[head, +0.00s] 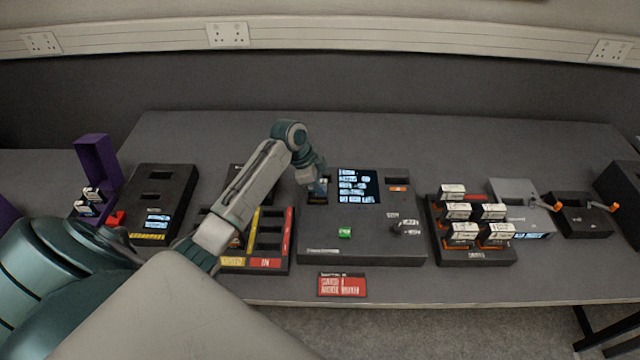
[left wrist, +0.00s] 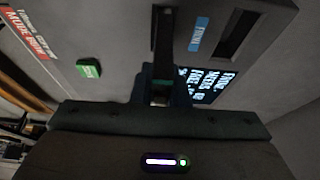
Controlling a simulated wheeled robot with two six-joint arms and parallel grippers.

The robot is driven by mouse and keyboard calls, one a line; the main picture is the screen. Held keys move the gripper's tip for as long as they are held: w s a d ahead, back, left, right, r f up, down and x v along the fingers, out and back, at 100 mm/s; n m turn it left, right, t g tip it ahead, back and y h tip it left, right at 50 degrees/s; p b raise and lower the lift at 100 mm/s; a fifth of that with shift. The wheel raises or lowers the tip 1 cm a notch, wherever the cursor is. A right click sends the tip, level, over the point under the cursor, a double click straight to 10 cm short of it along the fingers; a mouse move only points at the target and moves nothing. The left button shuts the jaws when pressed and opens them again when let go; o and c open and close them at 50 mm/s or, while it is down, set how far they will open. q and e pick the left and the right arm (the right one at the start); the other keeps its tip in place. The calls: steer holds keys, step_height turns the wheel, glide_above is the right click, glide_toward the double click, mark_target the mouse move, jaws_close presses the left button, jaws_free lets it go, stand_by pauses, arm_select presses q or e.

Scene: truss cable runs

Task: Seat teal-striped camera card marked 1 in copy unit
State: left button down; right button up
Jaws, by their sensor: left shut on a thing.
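The copy unit (head: 363,245) is the dark grey box in the middle of the bench, with a lit text screen (head: 358,186) and a green button (head: 344,233). My left gripper (head: 318,188) points down at the slot area left of the screen. It is shut on a thin dark card with a teal-green edge (left wrist: 161,83), seen nearly end-on in the left wrist view. The card's number is not readable, and the jaws hide how deep it sits. The unit also shows a second, dark slot (left wrist: 239,36) with a blue label beside it. My right gripper is out of view.
A rack with several white-labelled cards (head: 474,252) stands on the right. A tray with yellow and red labels (head: 265,262) is left of the unit. A black device (head: 160,200) and a purple holder (head: 97,160) stand farther left. A red-and-white sign (head: 342,285) lies in front.

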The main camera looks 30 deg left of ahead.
mark_target(325, 200)
arm_select(q)
steer(key=shift+f, duration=0.4)
stand_by(0.4)
stand_by(0.4)
steer(key=shift+f, duration=1.15)
stand_by(1.1)
steer(key=c, duration=1)
jaws_free()
step_height(325, 200, up, 8)
steer(key=p, duration=0.7)
steer(key=shift+f, duration=0.15)
